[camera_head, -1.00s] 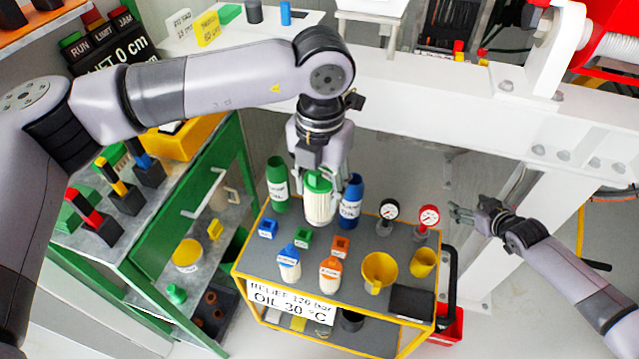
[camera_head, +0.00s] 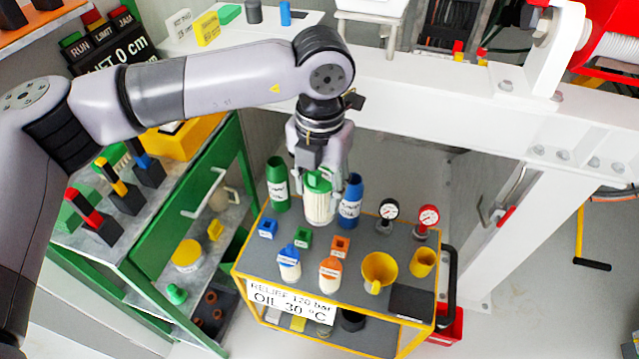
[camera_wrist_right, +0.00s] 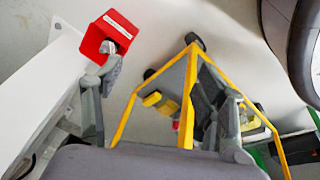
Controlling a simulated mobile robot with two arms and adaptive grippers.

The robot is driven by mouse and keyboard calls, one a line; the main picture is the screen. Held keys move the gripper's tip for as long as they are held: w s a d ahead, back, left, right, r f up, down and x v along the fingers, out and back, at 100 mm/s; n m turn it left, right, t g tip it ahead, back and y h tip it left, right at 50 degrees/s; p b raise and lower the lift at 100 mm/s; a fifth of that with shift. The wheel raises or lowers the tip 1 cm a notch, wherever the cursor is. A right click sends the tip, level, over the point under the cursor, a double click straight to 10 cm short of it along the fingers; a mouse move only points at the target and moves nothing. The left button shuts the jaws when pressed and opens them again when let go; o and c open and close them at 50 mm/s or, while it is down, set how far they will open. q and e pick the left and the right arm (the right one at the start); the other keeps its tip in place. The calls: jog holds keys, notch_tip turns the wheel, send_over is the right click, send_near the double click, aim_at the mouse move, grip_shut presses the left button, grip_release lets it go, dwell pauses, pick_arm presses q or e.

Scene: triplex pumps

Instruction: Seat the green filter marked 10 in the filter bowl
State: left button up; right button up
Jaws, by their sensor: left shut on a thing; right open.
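The green-capped filter (camera_head: 319,202) has a white pleated body and hangs upright above the cart's top; its number cannot be read. My left gripper (camera_head: 318,180) is shut on it from above, with fingers around its green cap. I cannot make out which thing is the filter bowl. My right gripper shows only in the right wrist view (camera_wrist_right: 158,88), with its fingers apart and nothing between them.
A green bench (camera_head: 160,235) stands left.

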pick_arm(q)
jog(key=shift+w+a+m, duration=0.1)
jog(key=shift+a+m, duration=0.5)
jog(key=shift+m, duration=0.1)
jog(key=s+a+m, duration=0.2)
jog(key=a+m, duration=0.8)
jog(key=m, duration=0.4)
jog(key=s+a+m, duration=0.2)
jog(key=a+m, duration=0.8)
jog(key=m, duration=0.4)
jog(key=s+f, duration=0.4)
jog(key=f, duration=0.2)
jog(key=shift+m, duration=0.4)
pick_arm(e)
jog(key=s+a+f+g+y, duration=0.1)
jog(key=s+a+f, duration=0.3)
jog(key=s+a, duration=0.8)
jog(key=s+g, duration=0.1)
jog(key=s, duration=0.2)
jog(key=shift+a+n, duration=0.15)
jog(key=shift+n, duration=0.25)
pick_arm(q)
jog(key=shift+w, duration=0.1)
